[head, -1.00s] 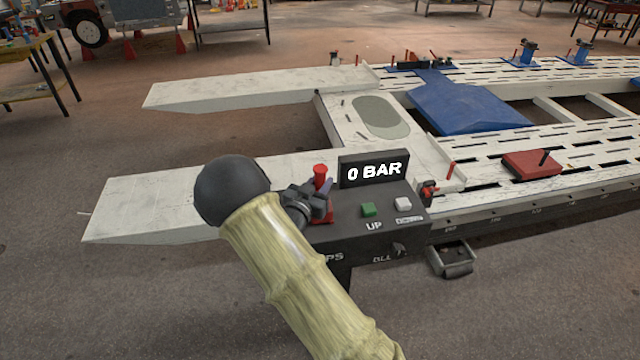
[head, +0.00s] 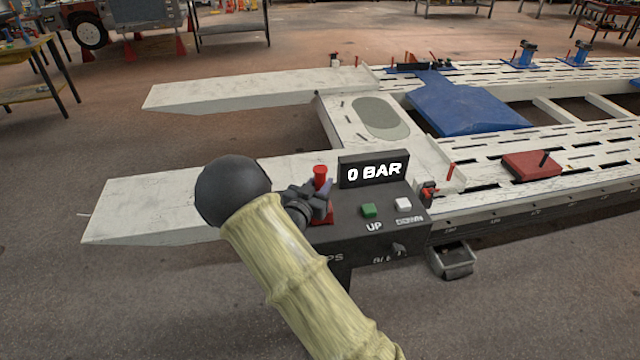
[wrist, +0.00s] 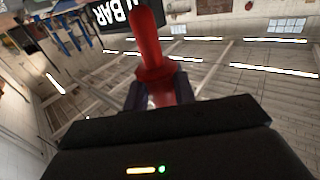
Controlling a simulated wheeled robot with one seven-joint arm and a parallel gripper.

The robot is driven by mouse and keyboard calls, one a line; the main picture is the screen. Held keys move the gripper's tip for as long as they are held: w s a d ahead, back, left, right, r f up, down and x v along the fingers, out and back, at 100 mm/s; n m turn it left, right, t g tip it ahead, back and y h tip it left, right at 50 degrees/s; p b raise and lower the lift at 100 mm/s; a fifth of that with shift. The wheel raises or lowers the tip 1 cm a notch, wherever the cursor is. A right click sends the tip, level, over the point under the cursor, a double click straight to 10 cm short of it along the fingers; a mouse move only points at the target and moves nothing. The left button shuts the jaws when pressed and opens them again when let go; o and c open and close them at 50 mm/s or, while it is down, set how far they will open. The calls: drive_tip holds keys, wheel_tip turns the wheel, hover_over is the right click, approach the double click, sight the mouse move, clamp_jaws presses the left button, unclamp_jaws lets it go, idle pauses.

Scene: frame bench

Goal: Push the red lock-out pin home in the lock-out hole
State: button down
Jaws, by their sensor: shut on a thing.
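The red lock-out pin (head: 320,176) stands upright at the left end of the dark control box (head: 372,246). Its flanged head shows above my gripper (head: 318,194). My gripper is shut on the pin's lower part, just above a red patch on the box top. In the wrist view the red pin (wrist: 150,55) rises between my two fingers (wrist: 160,93). The lock-out hole and the pin's lower tip are hidden behind my fingers, so I cannot tell how deep the pin sits.
The box carries a "0 BAR" display (head: 374,170), a green UP button (head: 368,210) and a white DOWN button (head: 404,204). A white ramp (head: 150,205) lies behind my arm. A red block (head: 532,164) lies on the slotted bench to the right.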

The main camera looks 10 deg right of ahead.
drive_tip(key=shift+w+f+b, duration=0.1)
drive_tip(key=shift+f+b, duration=0.35)
drive_tip(key=shift+f, duration=0.1)
drive_tip(key=shift+d+f, duration=0.1)
drive_tip(key=shift+f, duration=0.15)
drive_tip(key=shift+f+b, duration=0.25)
drive_tip(key=shift+b, duration=0.15)
drive_tip(key=shift+f+b, duration=0.65)
drive_tip(key=shift+f, duration=0.1)
drive_tip(key=c, duration=1.1)
unclamp_jaws()
drive_tip(key=shift+o, duration=0.2)
drive_tip(key=b+v, duration=0.3)
drive_tip(key=v, duration=1.4)
drive_tip(key=shift+s+b, duration=0.3)
drive_tip(key=shift+b, duration=0.1)
